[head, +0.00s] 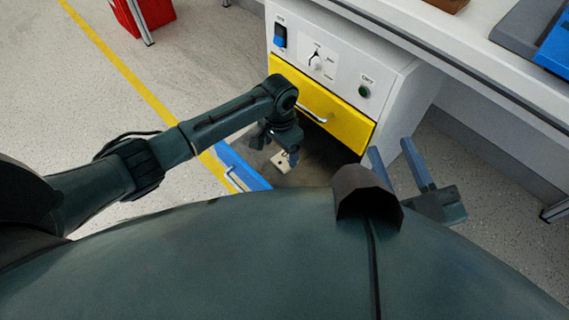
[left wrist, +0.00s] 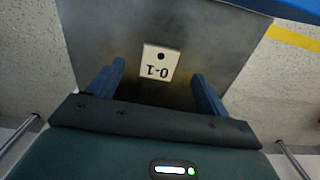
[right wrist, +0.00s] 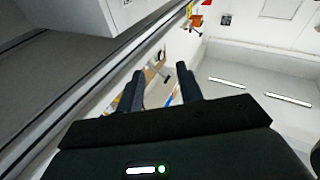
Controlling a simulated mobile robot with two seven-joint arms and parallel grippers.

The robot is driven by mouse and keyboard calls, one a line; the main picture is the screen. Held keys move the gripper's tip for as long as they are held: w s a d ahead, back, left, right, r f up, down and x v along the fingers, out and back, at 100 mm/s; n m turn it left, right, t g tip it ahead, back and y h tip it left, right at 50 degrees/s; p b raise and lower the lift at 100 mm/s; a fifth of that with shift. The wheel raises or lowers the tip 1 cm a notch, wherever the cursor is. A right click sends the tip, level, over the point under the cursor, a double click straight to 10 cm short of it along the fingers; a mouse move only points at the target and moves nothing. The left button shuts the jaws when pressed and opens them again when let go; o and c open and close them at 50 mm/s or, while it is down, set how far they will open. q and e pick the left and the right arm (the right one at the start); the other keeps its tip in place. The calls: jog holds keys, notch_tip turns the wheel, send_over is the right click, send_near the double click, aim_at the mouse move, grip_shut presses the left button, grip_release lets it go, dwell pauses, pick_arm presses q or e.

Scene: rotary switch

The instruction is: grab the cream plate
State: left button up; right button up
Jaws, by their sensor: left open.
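The cream plate (head: 282,160) lies on the dark floor of the open blue drawer (head: 243,172). In the left wrist view the plate (left wrist: 166,54) is a small square with a dark hole and the marking "0-1" upside down. My left gripper (head: 279,150) is above the drawer and partly hides the plate in the head view. In the left wrist view its fingers (left wrist: 158,72) are open, with the plate between and just beyond their tips, not held. My right gripper (head: 397,145) is open and empty to the right, away from the plate.
The white cabinet (head: 393,78) has a closed yellow drawer (head: 340,122) above the blue one. Its panel carries a rotary switch (head: 317,62), a blue rocker switch (head: 280,36) and a green button (head: 364,91). A white table (head: 455,60) extends to the right.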

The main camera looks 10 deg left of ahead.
pick_arm(q)
jog(key=shift+f+b, duration=0.3)
jog(key=shift+f, duration=0.35)
notch_tip(320, 180, down, 3)
jog(key=shift+s+a+r+b, duration=0.1)
jog(key=shift+a+b, duration=0.05)
jog(key=shift+b, duration=0.95)
jog(key=shift+f+b, duration=0.45)
jog(key=shift+f, duration=0.45)
pick_arm(e)
jog(key=shift+w+a+r+n+t+y, duration=0.15)
jog(key=shift+w+r+t+y, duration=0.1)
jog(key=shift+r+y, duration=0.2)
jog(key=shift+w+d+r+n+t+y, duration=0.15)
jog(key=shift+r+t+y, duration=0.1)
jog(key=shift+r+y, duration=0.2)
pick_arm(q)
jog(key=shift+c, duration=0.5)
pick_arm(e)
jog(key=shift+a, duration=0.1)
pick_arm(q)
jog(key=c, duration=1)
jog(key=shift+o, duration=0.2)
jog(key=shift+r, duration=0.1)
